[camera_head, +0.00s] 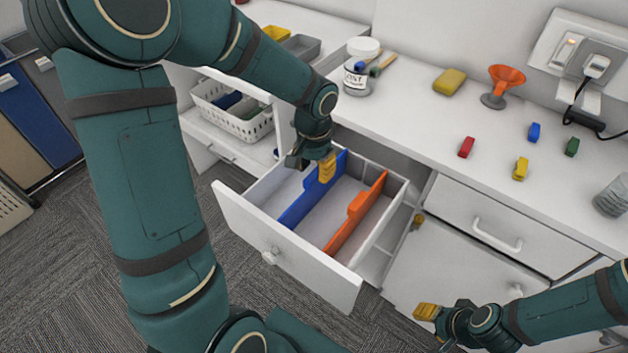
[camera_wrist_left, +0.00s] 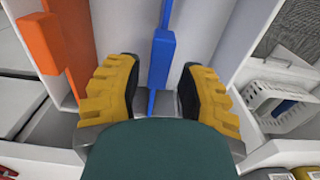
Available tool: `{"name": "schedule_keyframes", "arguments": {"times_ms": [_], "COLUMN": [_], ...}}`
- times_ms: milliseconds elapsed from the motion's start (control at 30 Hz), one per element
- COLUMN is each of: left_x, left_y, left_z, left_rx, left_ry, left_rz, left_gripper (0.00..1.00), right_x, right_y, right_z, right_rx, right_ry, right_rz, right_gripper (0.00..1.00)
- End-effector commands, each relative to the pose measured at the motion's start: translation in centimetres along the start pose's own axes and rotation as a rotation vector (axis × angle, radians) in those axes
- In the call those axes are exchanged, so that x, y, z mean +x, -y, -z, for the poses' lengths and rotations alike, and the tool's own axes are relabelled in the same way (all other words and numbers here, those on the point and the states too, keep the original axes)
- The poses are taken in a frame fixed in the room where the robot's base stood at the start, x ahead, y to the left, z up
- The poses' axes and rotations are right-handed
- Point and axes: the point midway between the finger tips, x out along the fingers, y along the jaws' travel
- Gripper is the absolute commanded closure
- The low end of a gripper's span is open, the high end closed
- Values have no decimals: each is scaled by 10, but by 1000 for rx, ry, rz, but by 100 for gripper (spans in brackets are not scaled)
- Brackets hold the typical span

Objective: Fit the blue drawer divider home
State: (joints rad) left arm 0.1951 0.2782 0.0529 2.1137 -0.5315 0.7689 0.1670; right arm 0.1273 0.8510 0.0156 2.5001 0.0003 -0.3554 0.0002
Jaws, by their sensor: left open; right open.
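The blue drawer divider (camera_head: 300,203) stands upright in the open white drawer (camera_head: 318,270), left of an orange divider (camera_head: 352,217). My left gripper (camera_head: 320,168) is over the rear part of the drawer, at the blue divider. In the left wrist view, its yellow fingers are open on either side of the blue divider's raised tab (camera_wrist_left: 161,62), with gaps on both sides. I cannot tell whether the blue divider's lower edge is fully seated. My right gripper (camera_head: 428,312) is open and empty, low at the front right, away from the drawer.
On the countertop are a labelled jar (camera_head: 357,78), a yellow sponge (camera_head: 450,81), an orange funnel (camera_head: 503,82) and several small coloured blocks. A white basket (camera_head: 232,112) sits on a shelf left of the drawer. A closed drawer (camera_head: 500,225) is at right.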

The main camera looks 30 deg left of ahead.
Motion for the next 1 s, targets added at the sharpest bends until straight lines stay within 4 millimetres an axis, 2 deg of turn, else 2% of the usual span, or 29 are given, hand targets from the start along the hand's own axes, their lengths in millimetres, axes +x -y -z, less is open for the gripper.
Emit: {"name": "schedule_keyframes", "arguments": {"times_ms": [100,300,500,1000], "left_x": [-23,-46,-52,-51], "left_y": [0,0,0,0], "left_z": [1,0,0,0], "left_rx": [1,1,1,1], "left_ry": [-5,-2,0,1], "left_rz": [1,0,0,0], "left_gripper": [61,61,61,61], "right_x": [0,0,0,0], "right_y": [0,0,0,0], "right_z": [0,0,0,2], "right_rx": [0,0,0,-1], "right_ry": [0,0,0,-5], "right_rz": [0,0,0,0], "right_gripper": [53,53,53,53]}}
